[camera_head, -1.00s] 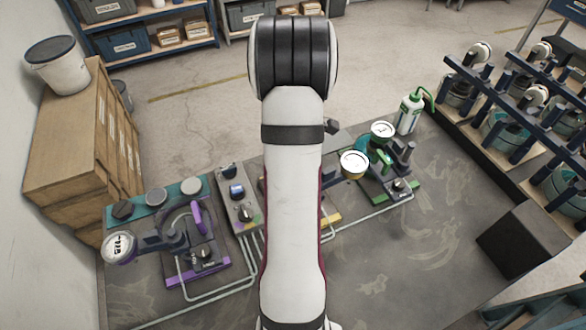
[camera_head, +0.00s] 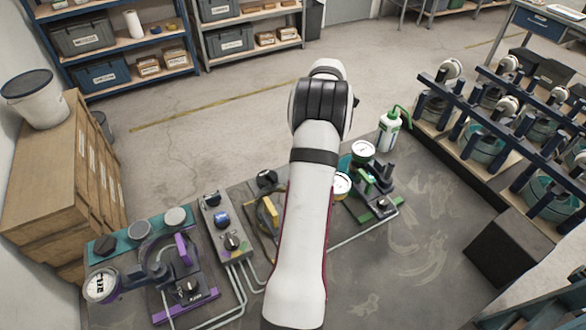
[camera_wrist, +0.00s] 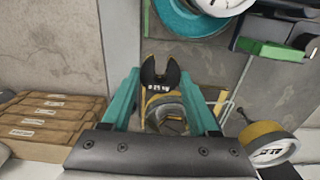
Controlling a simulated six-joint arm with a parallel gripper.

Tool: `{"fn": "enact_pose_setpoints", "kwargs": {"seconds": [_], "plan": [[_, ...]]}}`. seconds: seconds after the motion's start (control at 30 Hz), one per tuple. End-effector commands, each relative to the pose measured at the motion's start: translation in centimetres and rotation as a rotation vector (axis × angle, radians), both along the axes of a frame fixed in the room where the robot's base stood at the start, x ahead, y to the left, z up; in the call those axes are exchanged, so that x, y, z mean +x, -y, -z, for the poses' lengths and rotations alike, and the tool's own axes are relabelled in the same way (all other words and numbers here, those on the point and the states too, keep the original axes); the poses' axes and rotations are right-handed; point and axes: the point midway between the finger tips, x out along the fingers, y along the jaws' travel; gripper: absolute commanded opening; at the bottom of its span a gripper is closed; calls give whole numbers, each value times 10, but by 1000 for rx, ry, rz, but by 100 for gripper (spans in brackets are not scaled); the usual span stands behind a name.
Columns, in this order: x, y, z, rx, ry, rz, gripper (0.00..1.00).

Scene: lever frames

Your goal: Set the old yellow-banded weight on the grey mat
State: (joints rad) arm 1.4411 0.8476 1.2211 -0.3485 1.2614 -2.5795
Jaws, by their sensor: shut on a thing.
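My gripper (camera_wrist: 160,82) shows in the wrist view as two teal fingers. In the head view my arm hides the gripper and this piece. A separate round white-faced piece with a yellow side (camera_wrist: 268,142) is at right in the wrist view. It seems to be the one beside my arm in the head view (camera_head: 342,185). I cannot pick out the grey mat for certain.
The purple lever frame (camera_head: 184,292) stands at left, the yellow one (camera_head: 268,213) beside my arm and the green one (camera_head: 377,205) to its right. A control box (camera_head: 222,225), teal strip with round pads (camera_head: 127,243) and bottle (camera_head: 390,130) stand near. Bench at right is clear.

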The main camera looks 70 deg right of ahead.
Motion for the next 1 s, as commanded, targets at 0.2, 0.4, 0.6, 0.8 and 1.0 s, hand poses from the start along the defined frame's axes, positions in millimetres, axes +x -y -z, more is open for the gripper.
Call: {"fn": "enact_pose_setpoints", "kwargs": {"seconds": [0.2,0.4,0.6,0.8,1.0], "plan": [[65,16,40,0,0,-2,0],[86,22,57,0,0,2,0],[86,21,91,1,1,2,0],[86,22,93,-1,1,2,0],[86,22,95,-1,1,2,73]]}}
